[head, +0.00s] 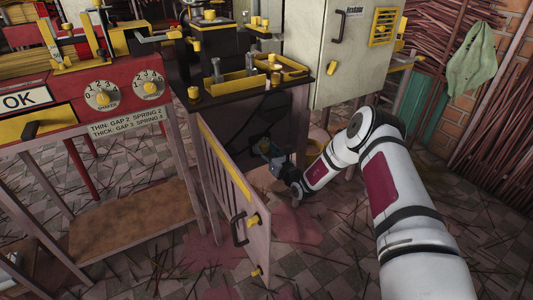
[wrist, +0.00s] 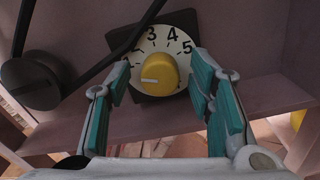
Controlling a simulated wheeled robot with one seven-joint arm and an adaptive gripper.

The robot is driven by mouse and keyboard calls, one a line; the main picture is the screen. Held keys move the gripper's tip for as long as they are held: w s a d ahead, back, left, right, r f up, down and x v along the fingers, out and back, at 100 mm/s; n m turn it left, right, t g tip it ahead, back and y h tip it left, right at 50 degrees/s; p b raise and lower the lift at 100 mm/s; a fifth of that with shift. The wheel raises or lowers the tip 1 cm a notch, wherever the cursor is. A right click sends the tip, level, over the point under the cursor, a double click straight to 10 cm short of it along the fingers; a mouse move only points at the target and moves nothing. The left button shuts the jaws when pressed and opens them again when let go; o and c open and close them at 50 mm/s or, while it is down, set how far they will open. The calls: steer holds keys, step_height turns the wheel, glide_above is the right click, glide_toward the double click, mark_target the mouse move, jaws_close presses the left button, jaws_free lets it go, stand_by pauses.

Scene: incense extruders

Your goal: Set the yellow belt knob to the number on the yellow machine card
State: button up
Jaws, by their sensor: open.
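The yellow belt knob (wrist: 160,70) sits on a white dial with a dark backing plate in the wrist view. Numbers 2 to 5 show along the dial's top; its lower left is partly hidden by a finger. The knob's white mark points left, below the 2. My gripper (wrist: 163,80) is open, with teal pads on the left and right of the knob; I cannot tell if they touch it. In the head view my gripper (head: 268,152) reaches inside the dark machine's open cabinet (head: 285,105). I cannot make out the yellow machine card.
The cabinet's open door (head: 232,178) stands left of my gripper. A dark belt and pulley (wrist: 30,82) lie left of the dial. A red machine (head: 120,90) with two dials and a gap-and-spring sign stands left. A pale cabinet (head: 350,60) stands behind. Sticks litter the floor.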

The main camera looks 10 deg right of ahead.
jaws_close()
steer(key=shift+m, duration=0.4)
steer(key=shift+d+m+p, duration=0.1)
steer(key=shift+m+p, duration=0.5)
steer(key=shift+m, duration=0.3)
steer(key=shift+m+p, duration=0.7)
steer(key=shift+m, duration=1.3)
jaws_free()
